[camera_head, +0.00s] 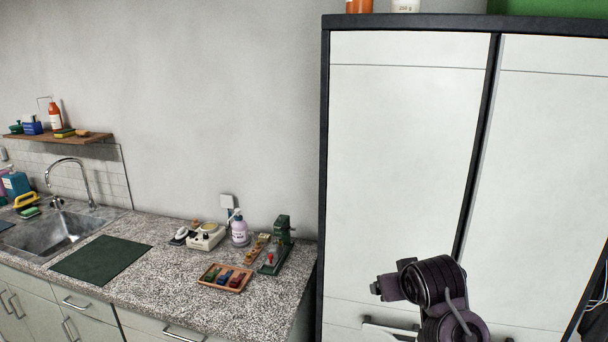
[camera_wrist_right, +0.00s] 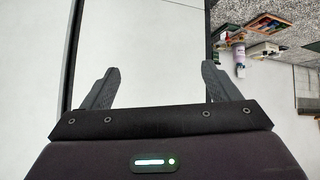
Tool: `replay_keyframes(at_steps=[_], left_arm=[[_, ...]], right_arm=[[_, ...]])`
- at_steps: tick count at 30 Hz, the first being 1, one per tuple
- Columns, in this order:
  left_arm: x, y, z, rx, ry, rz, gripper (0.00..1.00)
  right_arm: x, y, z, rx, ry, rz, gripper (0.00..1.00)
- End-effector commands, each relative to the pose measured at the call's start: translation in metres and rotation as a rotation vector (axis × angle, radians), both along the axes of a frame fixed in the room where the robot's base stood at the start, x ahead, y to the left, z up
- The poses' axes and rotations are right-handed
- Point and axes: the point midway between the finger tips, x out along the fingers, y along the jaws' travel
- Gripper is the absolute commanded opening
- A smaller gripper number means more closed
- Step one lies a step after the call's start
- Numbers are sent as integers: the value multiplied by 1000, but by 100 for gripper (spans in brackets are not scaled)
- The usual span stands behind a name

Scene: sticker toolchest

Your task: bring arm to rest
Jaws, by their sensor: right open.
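My right gripper (camera_wrist_right: 158,85) shows in the right wrist view with its two dark fingers spread wide apart. It is open and nothing is between the fingers. Behind them is a pale cabinet door. In the head view my right arm (camera_head: 435,290) is at the lower right, in front of the tall white cabinet (camera_head: 405,170); its fingertips cannot be made out there. My left gripper is in neither view.
The granite counter (camera_head: 180,275) is at the left, with a sink (camera_head: 55,232), a dark green mat (camera_head: 102,257), a soap bottle (camera_head: 239,230), a green device (camera_head: 283,232) and a tray (camera_head: 226,277) of small colored items. A wooden shelf (camera_head: 95,138) hangs above the sink.

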Motion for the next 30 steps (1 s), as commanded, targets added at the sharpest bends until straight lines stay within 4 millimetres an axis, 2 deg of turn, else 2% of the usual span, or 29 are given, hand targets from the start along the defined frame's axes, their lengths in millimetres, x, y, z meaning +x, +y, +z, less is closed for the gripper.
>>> replay_keyframes(at_steps=[1,3,6,9,15,21,27,30], left_arm=[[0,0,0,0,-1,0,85],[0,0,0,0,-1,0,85],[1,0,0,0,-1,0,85],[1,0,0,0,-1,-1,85],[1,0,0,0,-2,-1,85],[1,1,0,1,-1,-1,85],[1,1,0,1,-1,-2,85],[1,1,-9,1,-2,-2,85]], right_arm=[[-23,0,-31,0,53,7,82],[-53,0,-64,-1,113,16,82],[-100,0,-105,1,199,28,82],[-146,0,-135,1,280,39,82],[-211,0,-164,4,388,56,82],[-258,-1,-177,7,464,67,82],[-297,-1,-184,11,530,76,82],[-287,0,-219,10,537,76,82]])
